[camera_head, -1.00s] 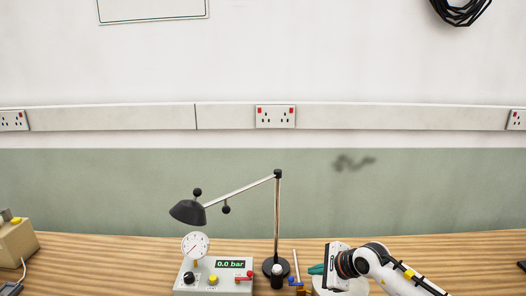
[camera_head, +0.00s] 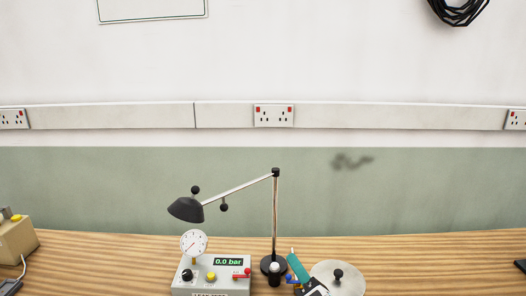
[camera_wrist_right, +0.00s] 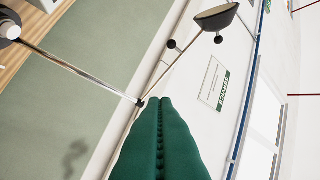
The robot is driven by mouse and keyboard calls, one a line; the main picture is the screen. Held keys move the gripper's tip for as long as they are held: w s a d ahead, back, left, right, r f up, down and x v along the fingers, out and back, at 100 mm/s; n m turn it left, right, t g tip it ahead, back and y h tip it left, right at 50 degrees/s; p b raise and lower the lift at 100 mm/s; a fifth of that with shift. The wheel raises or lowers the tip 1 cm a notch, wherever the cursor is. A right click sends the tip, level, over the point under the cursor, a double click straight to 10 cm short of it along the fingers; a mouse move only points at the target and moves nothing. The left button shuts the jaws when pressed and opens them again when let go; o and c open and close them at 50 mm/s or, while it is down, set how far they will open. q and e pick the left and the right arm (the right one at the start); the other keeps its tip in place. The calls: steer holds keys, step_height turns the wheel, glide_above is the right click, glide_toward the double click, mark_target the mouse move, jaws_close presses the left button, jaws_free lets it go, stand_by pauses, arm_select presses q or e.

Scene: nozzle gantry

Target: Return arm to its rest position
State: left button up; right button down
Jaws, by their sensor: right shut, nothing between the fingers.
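My right gripper (camera_head: 294,256) shows at the bottom of the head view, just right of the lamp's pole. Its green fingers point up and slightly left, and its arm runs out of the lower edge. In the right wrist view the two green fingers (camera_wrist_right: 158,140) lie pressed together along their ribbed seam, with nothing between them. My left gripper is in neither view.
The black lamp (camera_head: 187,210) stands close left of the right gripper; its arm crosses the wrist view (camera_wrist_right: 84,74). A pressure box (camera_head: 228,275) reading 0.0 bar is further left. A round lidded thing (camera_head: 352,284) stands right.

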steer(key=s+d+f+m+g+h, duration=0.6)
steer(key=s+d+f+m+h, duration=0.7)
steer(key=m, duration=0.9)
steer(key=s+f+m+g+y, duration=0.25)
steer(key=s+f+g, duration=0.2)
steer(key=s, duration=0.45)
steer(key=s+f+m+g+y, duration=0.1)
steer(key=s+f+m+g, duration=0.3)
steer(key=s, duration=0.6)
step_height(320, 180, down, 26)
steer(key=g+b, duration=0.2)
steer(key=s+d+f+g+b, duration=0.1)
steer(key=s+d+f, duration=0.2)
steer(key=s+f, duration=1.4)
steer(key=shift+f+h, duration=0.35)
steer(key=shift+f, duration=0.45)
steer(key=shift+d, duration=0.1)
